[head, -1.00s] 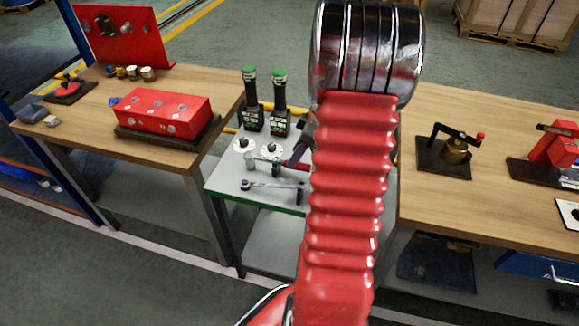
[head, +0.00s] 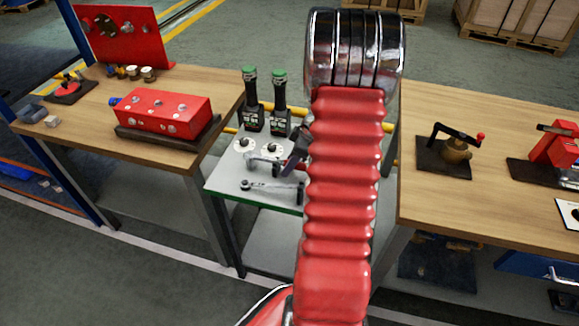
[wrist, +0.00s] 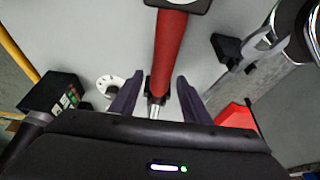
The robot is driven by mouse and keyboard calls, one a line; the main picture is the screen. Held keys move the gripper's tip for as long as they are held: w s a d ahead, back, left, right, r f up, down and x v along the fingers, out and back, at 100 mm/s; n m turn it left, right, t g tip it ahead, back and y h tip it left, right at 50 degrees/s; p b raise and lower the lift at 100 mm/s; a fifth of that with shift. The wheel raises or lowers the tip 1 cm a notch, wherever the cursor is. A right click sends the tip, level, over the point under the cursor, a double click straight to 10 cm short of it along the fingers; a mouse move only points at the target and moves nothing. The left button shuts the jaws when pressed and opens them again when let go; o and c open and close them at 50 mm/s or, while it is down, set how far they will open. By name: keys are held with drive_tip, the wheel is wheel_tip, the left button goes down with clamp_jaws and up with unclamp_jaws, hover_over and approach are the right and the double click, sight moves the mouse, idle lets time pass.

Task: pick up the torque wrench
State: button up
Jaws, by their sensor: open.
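The torque wrench appears to be the red-handled tool with a silver shaft (wrist: 168,48) in the wrist view. In the head view its silver part (head: 262,161) lies on the small grey table, the rest hidden behind my gripper and arm. My gripper (wrist: 153,90) is open, with one dark finger on each side of the tool near where the red handle meets the silver shaft. Whether the fingers touch it I cannot tell. In the head view my gripper (head: 297,150) shows partly, at the tool's right side.
A second silver tool (head: 270,187) lies nearer the table's front edge. Two green-topped black power tools (head: 252,110) stand behind, by white discs (head: 244,146). Wooden benches flank the table, bearing a red block (head: 165,112) at left and a brass device (head: 455,150) at right.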

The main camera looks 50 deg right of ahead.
drive_tip(key=shift+c, duration=0.3)
clamp_jaws()
idle(0.5)
